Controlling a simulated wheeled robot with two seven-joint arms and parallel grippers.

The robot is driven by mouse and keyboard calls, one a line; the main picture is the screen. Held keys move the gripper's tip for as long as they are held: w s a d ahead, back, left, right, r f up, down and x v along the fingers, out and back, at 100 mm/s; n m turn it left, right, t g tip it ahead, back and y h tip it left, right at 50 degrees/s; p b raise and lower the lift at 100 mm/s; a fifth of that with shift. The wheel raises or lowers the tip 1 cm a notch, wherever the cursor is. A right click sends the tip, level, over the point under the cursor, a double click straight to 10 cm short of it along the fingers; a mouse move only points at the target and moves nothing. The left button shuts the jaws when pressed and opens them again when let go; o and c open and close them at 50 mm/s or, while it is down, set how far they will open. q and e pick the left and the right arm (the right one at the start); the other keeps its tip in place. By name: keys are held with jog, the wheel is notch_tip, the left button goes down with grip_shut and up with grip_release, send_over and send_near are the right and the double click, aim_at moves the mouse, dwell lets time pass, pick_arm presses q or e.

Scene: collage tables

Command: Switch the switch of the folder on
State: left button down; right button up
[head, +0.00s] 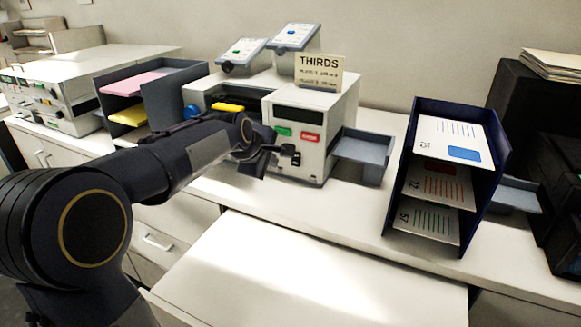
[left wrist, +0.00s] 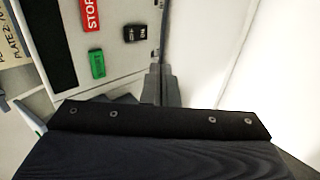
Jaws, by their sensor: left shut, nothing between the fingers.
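The folder (head: 310,110) is a pale box-shaped machine on the counter, with a "THIRDS" card on top. Its front panel has a green button (left wrist: 97,63), a red STOP button (left wrist: 89,17) and a small black rocker switch (left wrist: 135,33). In the head view the switch (head: 295,160) sits low on the panel, beside my fingers. I cannot tell which way the rocker is tipped. My left gripper (head: 277,150) is shut and empty, close in front of the panel. In the left wrist view its fingers (left wrist: 160,80) point towards the panel's edge near the switch; contact is unclear. My right gripper is out of view.
A grey tray (head: 365,147) juts from the folder's right side. A dark blue rack (head: 395,190) with printed sheets stands further right. A paper rack (head: 165,90) and another machine (head: 55,97) are on the left. The white surface in front (head: 300,270) is clear.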

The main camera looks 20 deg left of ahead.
aim_at(295, 165)
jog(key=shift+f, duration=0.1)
pick_arm(q)
jog(key=x, duration=0.9)
jog(key=shift+w+f+b, duration=0.1)
jog(key=shift+f+b, duration=0.25)
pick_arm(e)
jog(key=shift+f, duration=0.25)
pick_arm(q)
jog(key=shift+w+f+p, duration=0.15)
jog(key=shift+w+p, duration=0.1)
jog(key=shift+w, duration=0.85)
jog(key=shift+w+f+p, duration=0.2)
jog(key=shift+w+p, duration=0.05)
jog(key=shift+w, duration=0.85)
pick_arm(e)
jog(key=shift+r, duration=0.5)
